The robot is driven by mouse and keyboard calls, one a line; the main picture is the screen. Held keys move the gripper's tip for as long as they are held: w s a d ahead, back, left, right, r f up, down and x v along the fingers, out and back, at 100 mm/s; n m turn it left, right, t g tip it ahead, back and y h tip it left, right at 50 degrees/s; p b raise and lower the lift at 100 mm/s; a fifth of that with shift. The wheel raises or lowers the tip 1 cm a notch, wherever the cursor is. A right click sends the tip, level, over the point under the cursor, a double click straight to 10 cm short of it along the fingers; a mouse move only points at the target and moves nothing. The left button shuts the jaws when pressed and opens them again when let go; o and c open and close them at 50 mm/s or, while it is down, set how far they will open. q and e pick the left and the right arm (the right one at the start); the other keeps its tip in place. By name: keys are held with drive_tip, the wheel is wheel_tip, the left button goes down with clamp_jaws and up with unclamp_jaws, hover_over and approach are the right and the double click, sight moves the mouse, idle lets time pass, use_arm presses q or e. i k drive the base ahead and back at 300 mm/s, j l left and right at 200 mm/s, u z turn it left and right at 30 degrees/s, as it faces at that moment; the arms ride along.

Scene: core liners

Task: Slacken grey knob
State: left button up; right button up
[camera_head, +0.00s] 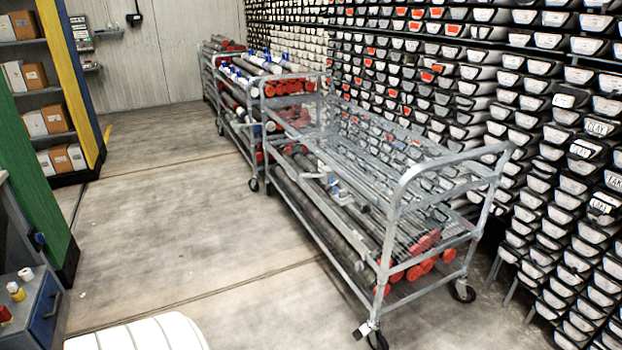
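I cannot make out a grey knob anywhere in the head view. Neither of my grippers is in the view. The nearest metal cart (392,215) stands right of centre, with wire shelves; its upper shelf looks empty. Its lower shelves hold long grey tubes (335,218) with red end caps (428,240). Any small knob on the cart is too small to tell.
More carts (245,92) with tubes stand behind. A wall of stacked core trays (480,75) fills the right. Shelves with boxes (35,123) and a blue-grey cabinet (38,310) with small bottles stand left. The concrete floor (180,210) between is clear.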

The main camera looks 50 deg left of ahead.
sight(359, 266)
drive_tip(key=u, duration=1.4)
